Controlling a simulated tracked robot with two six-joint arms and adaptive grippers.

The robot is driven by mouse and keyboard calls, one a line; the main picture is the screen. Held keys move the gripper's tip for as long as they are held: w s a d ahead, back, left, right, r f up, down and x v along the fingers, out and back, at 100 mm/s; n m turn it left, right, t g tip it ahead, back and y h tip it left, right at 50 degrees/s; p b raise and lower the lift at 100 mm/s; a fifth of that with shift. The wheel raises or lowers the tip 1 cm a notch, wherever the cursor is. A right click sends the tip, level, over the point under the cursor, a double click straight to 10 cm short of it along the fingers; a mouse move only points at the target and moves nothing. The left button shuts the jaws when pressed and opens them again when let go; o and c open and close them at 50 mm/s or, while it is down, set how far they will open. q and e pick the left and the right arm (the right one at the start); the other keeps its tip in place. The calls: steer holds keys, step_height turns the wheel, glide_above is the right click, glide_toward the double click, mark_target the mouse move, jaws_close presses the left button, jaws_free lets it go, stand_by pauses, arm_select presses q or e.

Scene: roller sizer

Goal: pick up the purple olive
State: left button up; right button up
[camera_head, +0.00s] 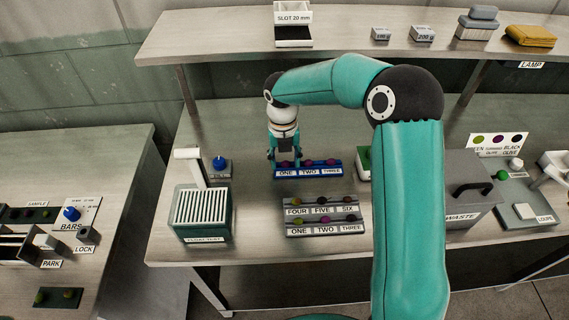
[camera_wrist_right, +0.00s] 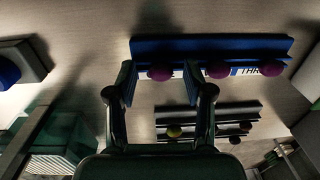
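A blue rack (camera_head: 307,172) labelled ONE, TWO, THREE stands mid-table with a purple olive in each place; the one at ONE (camera_wrist_right: 160,73) shows between my right fingers in the right wrist view. The other purple olives are at TWO (camera_wrist_right: 218,71) and THREE (camera_wrist_right: 271,69). My right gripper (camera_head: 285,160) is open, pointing down over the left end of the blue rack; in the wrist view its two fingers (camera_wrist_right: 159,80) stand apart on either side of the ONE olive. I cannot tell its exact height. My left gripper is not in view.
A grey stepped rack (camera_head: 320,209) with green, purple and dark olives is in front of the blue rack. A green slotted float-test bin (camera_head: 203,240) is at left, a waste box (camera_head: 461,218) at right. A shelf (camera_head: 230,48) crosses above the back.

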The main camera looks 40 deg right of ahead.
steer(key=c, duration=0.6)
steer(key=shift+o, duration=0.2)
steer(key=shift+w+r, duration=0.1)
